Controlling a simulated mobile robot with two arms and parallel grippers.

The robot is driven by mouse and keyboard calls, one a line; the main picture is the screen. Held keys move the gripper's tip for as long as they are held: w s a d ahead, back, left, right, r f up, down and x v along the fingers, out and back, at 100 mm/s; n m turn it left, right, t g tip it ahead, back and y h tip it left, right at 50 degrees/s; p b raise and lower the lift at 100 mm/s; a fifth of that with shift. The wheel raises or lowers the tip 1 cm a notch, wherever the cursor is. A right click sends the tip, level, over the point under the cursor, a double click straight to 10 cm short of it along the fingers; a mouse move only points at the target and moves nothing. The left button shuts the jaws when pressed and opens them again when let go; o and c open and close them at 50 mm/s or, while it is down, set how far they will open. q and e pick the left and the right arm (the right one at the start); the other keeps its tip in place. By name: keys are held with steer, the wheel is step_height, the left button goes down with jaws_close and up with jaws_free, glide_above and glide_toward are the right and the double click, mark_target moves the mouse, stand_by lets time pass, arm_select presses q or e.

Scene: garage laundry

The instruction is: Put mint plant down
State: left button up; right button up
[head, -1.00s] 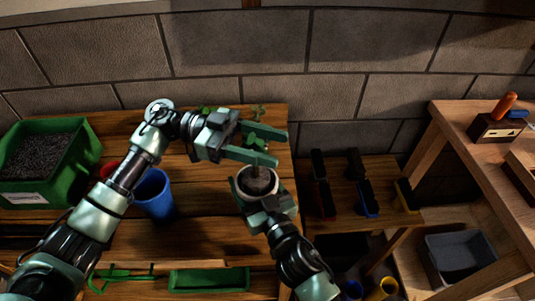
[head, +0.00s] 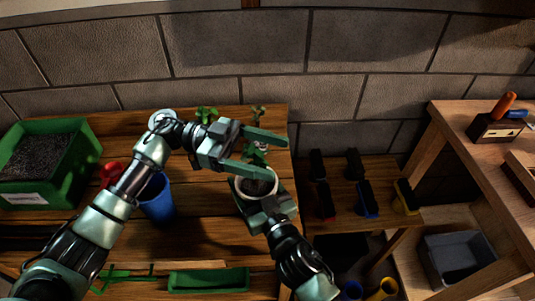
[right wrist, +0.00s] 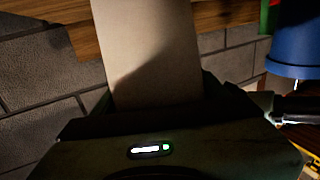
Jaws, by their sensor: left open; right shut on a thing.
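The mint plant has green leaves (head: 256,153) and dark soil in a white pot (head: 241,188), near the right end of the wooden bench in the head view. My right gripper (head: 264,207) is shut on the pot from the near side. In the right wrist view the pale pot wall (right wrist: 148,50) fills the space ahead of the gripper. My left gripper (head: 281,158) is open above the pot, its fingers on either side of the leaves. I cannot tell whether the pot touches the bench.
The wooden bench (head: 100,228) holds a green soil bin (head: 75,170), a blue pot (head: 156,198), a red item (head: 110,173) and a green tray (head: 208,280). Other small plants (head: 207,114) stand at the back. A lower shelf with several coloured tools (head: 368,198) lies right.

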arm_select(q)
steer(key=v, duration=1.2)
arm_select(e)
steer(key=o, duration=1.5)
steer(key=shift+o, duration=0.2)
